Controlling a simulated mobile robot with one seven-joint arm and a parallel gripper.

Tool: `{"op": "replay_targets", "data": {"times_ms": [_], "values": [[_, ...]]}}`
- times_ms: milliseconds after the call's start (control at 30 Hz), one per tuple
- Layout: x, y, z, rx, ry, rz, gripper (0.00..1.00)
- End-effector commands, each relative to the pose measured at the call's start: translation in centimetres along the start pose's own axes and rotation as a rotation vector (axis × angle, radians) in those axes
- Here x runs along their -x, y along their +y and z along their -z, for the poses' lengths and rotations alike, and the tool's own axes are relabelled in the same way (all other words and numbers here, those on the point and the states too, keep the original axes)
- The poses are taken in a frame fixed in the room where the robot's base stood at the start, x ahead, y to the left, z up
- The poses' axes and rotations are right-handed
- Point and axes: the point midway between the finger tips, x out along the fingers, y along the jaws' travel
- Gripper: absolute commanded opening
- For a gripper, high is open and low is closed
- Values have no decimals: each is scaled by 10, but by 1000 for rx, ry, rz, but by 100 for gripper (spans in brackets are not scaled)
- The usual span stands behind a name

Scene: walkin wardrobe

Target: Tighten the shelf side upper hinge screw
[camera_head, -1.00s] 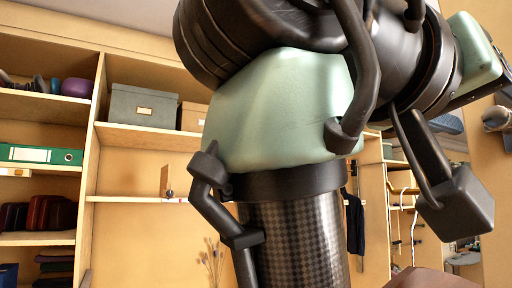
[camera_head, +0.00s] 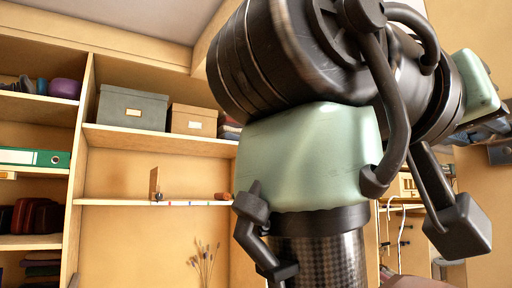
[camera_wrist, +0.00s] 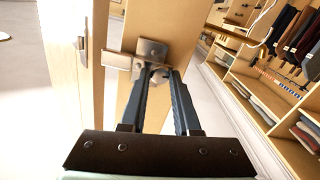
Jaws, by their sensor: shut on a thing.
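In the wrist view a metal hinge (camera_wrist: 151,50) with flat grey plates sits on a wooden panel (camera_wrist: 133,25), beside the edge of another pale panel (camera_wrist: 60,15). My gripper (camera_wrist: 160,77) reaches up to it from below. Its two long dark fingers close in on a small pale rounded piece (camera_wrist: 159,73) just under the hinge plate. This looks like the screw's head, but it is too small to be sure. The fingertips partly hide it. The head view does not show the hinge clearly; my arm covers its middle.
In the head view, shelves at the left hold a grey box (camera_head: 132,108), a brown box (camera_head: 192,120) and a green binder (camera_head: 35,157). A small upright wooden piece (camera_head: 155,184) stands on the middle shelf. In the wrist view, shelves with hanging clothes (camera_wrist: 292,38) stand right of pale open floor.

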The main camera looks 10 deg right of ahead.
Motion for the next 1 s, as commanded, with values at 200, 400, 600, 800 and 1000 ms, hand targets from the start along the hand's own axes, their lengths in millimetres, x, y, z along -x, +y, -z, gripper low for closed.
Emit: {"op": "replay_targets", "data": {"times_ms": [200, 400, 600, 800, 1000], "values": [[0, 0, 0, -13, 1, 1, 0], [1, -1, 0, -84, 2, 2, 0], [1, -1, -1, -227, 1, 3, 0], [1, -1, 0, -416, 2, 3, 0], [1, -1, 0, -604, 1, 3, 0]]}}
